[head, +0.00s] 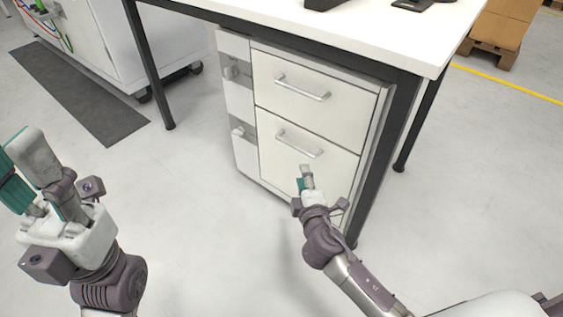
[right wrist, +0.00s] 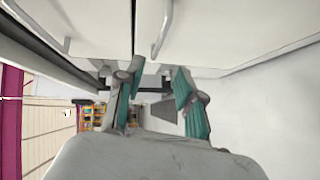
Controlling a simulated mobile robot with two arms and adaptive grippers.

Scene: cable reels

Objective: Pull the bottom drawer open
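The bottom drawer (head: 330,172) is the lower white front of the cabinet under the desk and looks flush shut. Its silver bar handle (head: 300,146) runs across its upper part. The handle also shows in the right wrist view (right wrist: 163,30), near the top, in line with the gap between the fingers. My right gripper (head: 306,178) is just below and in front of this handle, apart from it. In the right wrist view its teal-padded fingers (right wrist: 155,92) are spread with nothing between them. My left gripper (head: 35,175) is at the far left, open and empty, away from the cabinet.
The top drawer (head: 310,100) is shut, with a similar handle (head: 301,88). The white desk (head: 370,40) overhangs the cabinet, and its dark leg (head: 385,155) stands close at the right. A dark mat (head: 80,95) lies at the left. The floor in front is clear.

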